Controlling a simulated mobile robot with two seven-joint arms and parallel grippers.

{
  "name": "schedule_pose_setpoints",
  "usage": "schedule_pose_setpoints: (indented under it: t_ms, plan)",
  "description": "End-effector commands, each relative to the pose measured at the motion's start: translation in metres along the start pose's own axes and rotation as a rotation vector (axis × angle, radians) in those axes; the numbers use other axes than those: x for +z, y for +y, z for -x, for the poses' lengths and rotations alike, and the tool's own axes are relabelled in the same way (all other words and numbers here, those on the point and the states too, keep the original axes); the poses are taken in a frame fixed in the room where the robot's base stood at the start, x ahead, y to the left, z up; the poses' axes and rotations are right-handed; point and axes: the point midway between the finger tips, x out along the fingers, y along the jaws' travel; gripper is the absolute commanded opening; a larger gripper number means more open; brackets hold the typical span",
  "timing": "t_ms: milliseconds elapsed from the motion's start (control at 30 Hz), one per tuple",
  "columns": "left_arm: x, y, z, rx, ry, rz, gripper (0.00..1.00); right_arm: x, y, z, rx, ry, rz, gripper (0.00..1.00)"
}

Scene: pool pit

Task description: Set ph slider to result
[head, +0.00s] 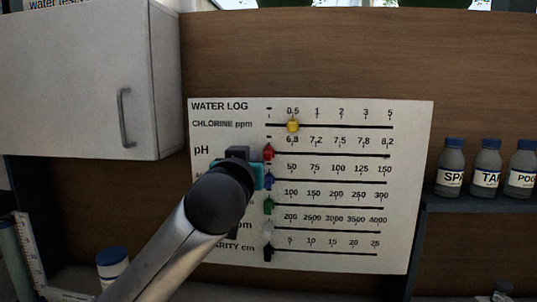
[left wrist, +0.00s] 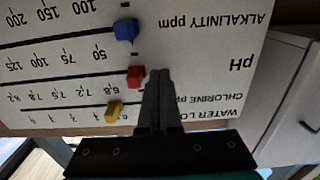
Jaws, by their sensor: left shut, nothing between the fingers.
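The water log board (head: 420,150) hangs on the wooden wall with several horizontal slider tracks. The red pH slider (head: 268,152) sits at the left end of its track, left of the 6.8 mark. My left gripper (left wrist: 160,74) is shut and empty, its fingertips in front of the board beside the red slider (left wrist: 135,77), on the side of the pH label. I cannot tell whether they touch it. In the head view my left arm hides part of the lower row labels. The yellow chlorine slider (head: 292,126) stands at 0.5. My right gripper is not in view.
The blue slider (head: 268,180), green slider (head: 268,206) and black slider (head: 268,253) sit at the left ends of lower tracks. A white cabinet (head: 75,80) is at upper left. Labelled bottles (head: 486,168) stand on a shelf at right. The pH track right of the red slider is clear.

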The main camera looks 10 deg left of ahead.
Motion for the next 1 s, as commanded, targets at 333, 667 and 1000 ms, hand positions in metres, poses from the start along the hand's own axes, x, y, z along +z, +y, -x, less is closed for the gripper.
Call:
schedule_pose_setpoints:
  t_ms: [333, 667, 1000]
  plan:
    - [0.0, 0.022, 0.0, 0.003, -0.001, 0.001, 0.0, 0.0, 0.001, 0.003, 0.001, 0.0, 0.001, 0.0]
    - [0.0, 0.042, 0.0, 0.002, -0.001, 0.001, 0.0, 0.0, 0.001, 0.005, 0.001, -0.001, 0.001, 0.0]
    - [0.0, 0.063, 0.0, 0.002, -0.001, 0.0, 0.0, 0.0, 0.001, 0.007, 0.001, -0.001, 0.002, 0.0]
